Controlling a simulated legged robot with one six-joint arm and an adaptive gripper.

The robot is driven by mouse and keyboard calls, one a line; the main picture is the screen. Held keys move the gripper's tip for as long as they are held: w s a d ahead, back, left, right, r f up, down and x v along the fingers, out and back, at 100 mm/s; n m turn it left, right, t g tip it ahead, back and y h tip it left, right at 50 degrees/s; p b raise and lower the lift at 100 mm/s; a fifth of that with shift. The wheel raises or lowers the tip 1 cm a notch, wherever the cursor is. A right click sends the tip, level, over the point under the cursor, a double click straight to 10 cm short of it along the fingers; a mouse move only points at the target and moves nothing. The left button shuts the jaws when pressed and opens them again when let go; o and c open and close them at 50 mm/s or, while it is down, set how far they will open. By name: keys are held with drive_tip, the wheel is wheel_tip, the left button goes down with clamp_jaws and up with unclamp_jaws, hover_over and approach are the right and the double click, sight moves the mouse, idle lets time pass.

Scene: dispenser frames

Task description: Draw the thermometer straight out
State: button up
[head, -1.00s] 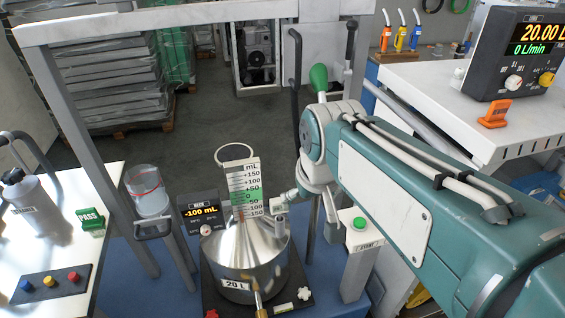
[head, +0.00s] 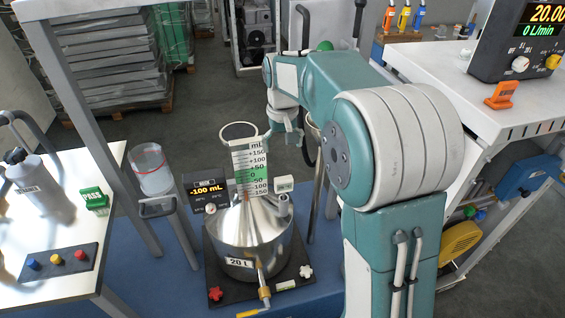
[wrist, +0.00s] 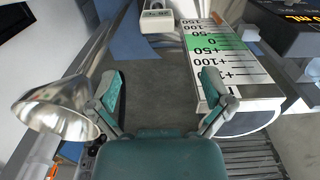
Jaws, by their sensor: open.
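The steel 20 L vessel (head: 233,240) stands on a dark base in the head view, with a scale plate (head: 250,170) on its neck. A small white box with a display (head: 284,184), which looks like the thermometer's head, sits just right of the plate. In the wrist view this white box (wrist: 157,18) is at the top, beyond the fingertips, and the scale plate (wrist: 213,55) is beside the right finger. My gripper (wrist: 160,76) is open and empty, apart from the white box. Any stem below the box cannot be made out.
A shiny metal cone (wrist: 55,118) is close to the left finger in the wrist view. In the head view, the display unit (head: 208,190) stands left of the scale plate. A white bench (head: 40,272) is left, and a cart (head: 500,110) is right.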

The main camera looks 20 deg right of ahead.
sight(284, 180)
drive_tip(key=f, duration=1.4)
drive_tip(key=shift+d+f, duration=0.25)
drive_tip(key=shift+f, duration=0.05)
drive_tip(key=shift+c, duration=0.3)
drive_tip(key=c, duration=1)
drive_tip(key=shift+r, duration=0.1)
drive_tip(key=shift+r, duration=5.25)
